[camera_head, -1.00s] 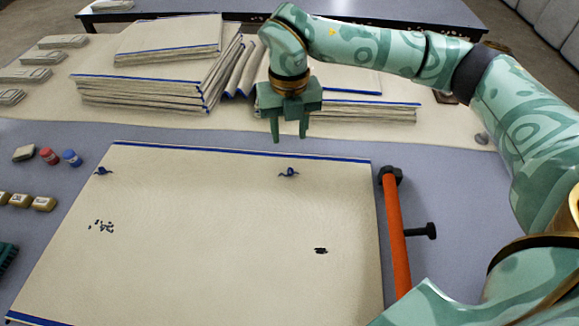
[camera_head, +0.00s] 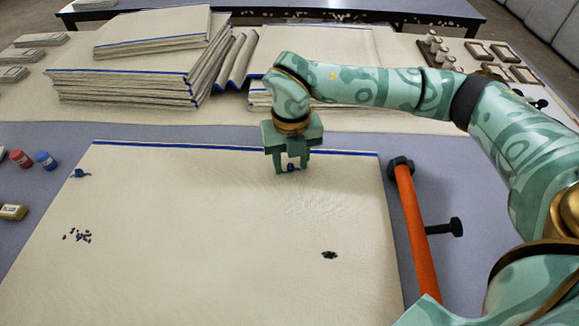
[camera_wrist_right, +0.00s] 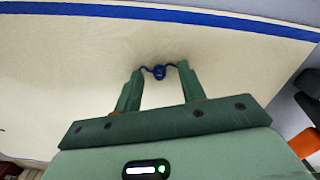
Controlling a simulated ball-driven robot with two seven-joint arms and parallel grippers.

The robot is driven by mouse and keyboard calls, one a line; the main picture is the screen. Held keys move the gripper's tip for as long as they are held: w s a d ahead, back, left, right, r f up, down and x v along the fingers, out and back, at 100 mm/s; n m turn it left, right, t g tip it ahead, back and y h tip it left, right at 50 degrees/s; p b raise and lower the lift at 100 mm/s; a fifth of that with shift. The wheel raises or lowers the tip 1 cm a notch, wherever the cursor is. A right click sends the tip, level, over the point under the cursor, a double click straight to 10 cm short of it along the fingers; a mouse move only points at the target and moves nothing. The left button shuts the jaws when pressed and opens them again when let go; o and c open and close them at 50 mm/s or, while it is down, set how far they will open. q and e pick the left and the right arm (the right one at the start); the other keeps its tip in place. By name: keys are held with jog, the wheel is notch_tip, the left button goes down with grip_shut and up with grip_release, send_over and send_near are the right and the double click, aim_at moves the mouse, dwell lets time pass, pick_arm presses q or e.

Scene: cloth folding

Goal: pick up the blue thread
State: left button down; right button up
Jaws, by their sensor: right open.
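A small knotted blue thread lies on the cream cloth (camera_head: 200,240) near its far blue-striped edge. It shows in the right wrist view as a blue knot (camera_wrist_right: 158,72) with short tails. My right gripper (camera_head: 291,170) is open, with its fingers on either side of this knot. In the wrist view the knot lies between the fingertips, its tails close to them; I cannot tell whether they touch. A second blue thread (camera_head: 81,173) lies at the cloth's far left corner. My left gripper is not in view.
An orange-handled tool (camera_head: 418,240) lies along the cloth's right edge. Dark bits (camera_head: 78,236) and a dark patch (camera_head: 330,255) lie on the cloth. Stacks of folded cloth (camera_head: 125,85) stand behind. Red (camera_head: 20,158) and blue (camera_head: 46,160) spools sit at left.

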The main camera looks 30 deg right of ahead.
aim_at(293, 166)
jog(key=c, duration=0.8)
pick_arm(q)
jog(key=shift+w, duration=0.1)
pick_arm(e)
jog(key=shift+c, duration=0.2)
